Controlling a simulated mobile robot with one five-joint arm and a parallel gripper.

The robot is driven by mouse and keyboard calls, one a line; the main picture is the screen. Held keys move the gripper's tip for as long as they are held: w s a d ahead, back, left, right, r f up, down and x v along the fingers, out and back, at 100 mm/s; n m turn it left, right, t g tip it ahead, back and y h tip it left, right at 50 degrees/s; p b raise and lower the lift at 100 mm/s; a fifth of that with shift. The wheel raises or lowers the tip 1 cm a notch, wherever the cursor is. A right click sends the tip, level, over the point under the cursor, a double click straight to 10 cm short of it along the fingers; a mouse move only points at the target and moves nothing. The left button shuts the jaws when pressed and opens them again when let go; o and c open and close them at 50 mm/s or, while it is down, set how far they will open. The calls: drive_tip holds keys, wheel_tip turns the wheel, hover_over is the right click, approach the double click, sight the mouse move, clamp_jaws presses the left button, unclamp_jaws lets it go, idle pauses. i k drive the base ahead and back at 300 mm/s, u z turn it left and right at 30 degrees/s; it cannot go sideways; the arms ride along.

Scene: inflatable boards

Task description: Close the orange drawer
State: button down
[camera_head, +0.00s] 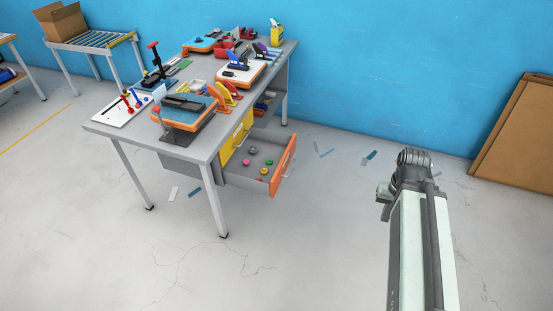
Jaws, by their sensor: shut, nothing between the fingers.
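The orange drawer (284,165) is pulled out from the right side of the grey workbench, below its top. Its front panel is orange with a pale handle. Several small round pieces, pink, green and grey among them, lie inside the open drawer. My arm rises from the lower right of the picture and ends in a dark joint, to the right of the drawer with a clear gap of floor between them. I cannot make out gripper fingers; that end of the arm is turned away or hidden.
The workbench (105,127) carries clamps, tools and a yellow bottle (277,32). A yellow drawer front (232,142) sits beside the orange one. Brown boards (517,130) lean on the blue wall at right. Small scraps lie on the otherwise open floor.

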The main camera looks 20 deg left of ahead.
sight(279, 147)
drive_tip(key=u, duration=0.85)
drive_tip(key=i, duration=1.35)
drive_tip(key=u, duration=0.9)
drive_tip(key=k, duration=0.75)
drive_tip(key=u, duration=0.2)
drive_tip(key=i, duration=0.9)
drive_tip(key=z, duration=0.1)
